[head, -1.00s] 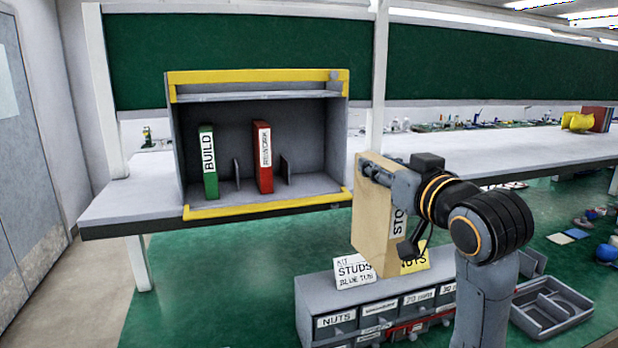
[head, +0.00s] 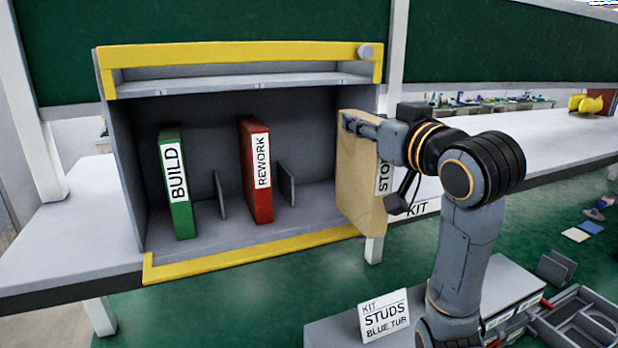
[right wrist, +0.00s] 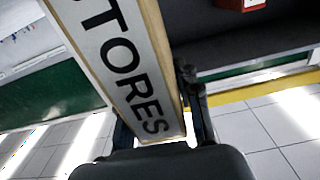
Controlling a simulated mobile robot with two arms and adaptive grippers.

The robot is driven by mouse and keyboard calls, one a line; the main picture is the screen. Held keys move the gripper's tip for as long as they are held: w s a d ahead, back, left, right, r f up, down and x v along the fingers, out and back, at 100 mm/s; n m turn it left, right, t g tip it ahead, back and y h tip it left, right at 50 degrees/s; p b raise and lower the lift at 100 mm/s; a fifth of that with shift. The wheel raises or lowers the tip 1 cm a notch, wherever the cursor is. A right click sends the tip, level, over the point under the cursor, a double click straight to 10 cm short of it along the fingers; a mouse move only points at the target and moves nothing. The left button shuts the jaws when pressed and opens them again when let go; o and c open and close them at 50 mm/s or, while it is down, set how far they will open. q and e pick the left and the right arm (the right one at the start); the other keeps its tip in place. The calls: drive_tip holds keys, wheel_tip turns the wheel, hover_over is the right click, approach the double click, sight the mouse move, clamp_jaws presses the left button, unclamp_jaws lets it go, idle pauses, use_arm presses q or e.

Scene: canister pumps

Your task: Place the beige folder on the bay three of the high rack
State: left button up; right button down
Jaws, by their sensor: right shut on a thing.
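The beige folder (head: 358,178) has a white STORES label, which also shows large in the right wrist view (right wrist: 125,60). My right gripper (head: 362,128) is shut on the folder and holds it upright in the air at the right front of the rack. The high rack (head: 240,52) is a grey box with yellow edges, standing on a bench. Low dividers split its floor into bays. A green BUILD folder (head: 177,185) stands in the left bay and a red REWORK folder (head: 257,172) in the middle bay. The right bay, past the divider (head: 287,184), looks empty, partly behind the beige folder. My left gripper is not visible.
Below the rack, a grey drawer cabinet (head: 335,332) carries a KIT STUDS card (head: 384,315). A grey open tray (head: 580,322) lies at the lower right. The white bench (head: 520,150) extends right. The rack's yellow front lip (head: 250,252) borders its floor.

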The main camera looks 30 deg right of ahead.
sight(348, 110)
drive_tip(key=shift+w+r+p, duration=0.45)
drive_tip(key=shift+w+p, duration=0.05)
drive_tip(key=shift+w, duration=0.2)
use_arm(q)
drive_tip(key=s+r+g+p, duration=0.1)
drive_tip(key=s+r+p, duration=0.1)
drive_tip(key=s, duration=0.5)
use_arm(e)
drive_tip(key=w, duration=0.4)
drive_tip(key=shift+w+d+r, duration=0.1)
drive_tip(key=shift+r, duration=0.05)
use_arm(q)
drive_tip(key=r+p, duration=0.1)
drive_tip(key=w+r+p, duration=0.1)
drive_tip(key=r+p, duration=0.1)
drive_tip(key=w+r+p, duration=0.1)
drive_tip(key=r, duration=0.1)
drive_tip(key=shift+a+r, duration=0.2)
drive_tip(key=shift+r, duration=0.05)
use_arm(e)
drive_tip(key=w+f, duration=0.4)
drive_tip(key=w, duration=0.6)
drive_tip(key=shift+w+d, duration=0.25)
drive_tip(key=shift+d, duration=0.05)
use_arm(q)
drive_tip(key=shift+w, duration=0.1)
